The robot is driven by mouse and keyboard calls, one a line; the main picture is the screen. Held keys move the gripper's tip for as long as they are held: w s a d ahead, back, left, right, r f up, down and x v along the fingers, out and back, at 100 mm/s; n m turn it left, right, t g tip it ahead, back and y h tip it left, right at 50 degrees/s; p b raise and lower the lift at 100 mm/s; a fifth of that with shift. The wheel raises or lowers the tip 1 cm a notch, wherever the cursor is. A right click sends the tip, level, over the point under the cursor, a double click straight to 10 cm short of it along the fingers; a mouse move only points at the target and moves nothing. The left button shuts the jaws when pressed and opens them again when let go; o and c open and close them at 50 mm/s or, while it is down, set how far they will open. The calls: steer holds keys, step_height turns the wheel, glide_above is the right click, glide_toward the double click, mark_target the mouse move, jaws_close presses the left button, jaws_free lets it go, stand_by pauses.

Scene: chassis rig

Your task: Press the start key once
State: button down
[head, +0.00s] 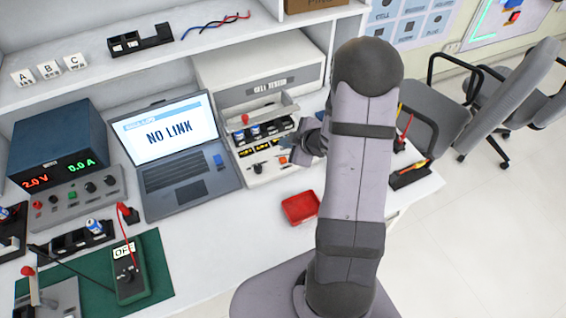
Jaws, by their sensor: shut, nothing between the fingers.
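The cell tester (262,82) is a light grey box on the bench, with its name on the front. Its lower front panel (262,172) carries small dark knobs and an orange-red key (283,160). The key's lettering is too small to read, so I cannot tell whether it is the start key. My gripper (298,152) is just right of this key, in front of the tester. Its fingers are shut with nothing between them. I cannot tell whether they touch the panel. My arm hides the tester's right side.
A sliding tray with cells (262,118) juts out above the panel. An open laptop (170,140) reading NO LINK stands left of the tester. A power supply (58,150) and a multimeter (127,275) are further left.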

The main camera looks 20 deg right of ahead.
steer(key=shift+f+b, duration=2.05)
steer(key=shift+f, duration=0.7)
steer(key=shift+f, duration=0.1)
steer(key=shift+f+b, duration=0.35)
steer(key=shift+f+b, duration=0.35)
steer(key=shift+f, duration=0.1)
stand_by(0.6)
steer(key=shift+r, duration=0.1)
stand_by(0.3)
steer(key=shift+r+p, duration=0.8)
steer(key=shift+p, duration=0.05)
steer(key=shift+r, duration=0.1)
step_height(320, 180, up, 5)
steer(key=p, duration=0.4)
steer(key=shift+p, duration=0.35)
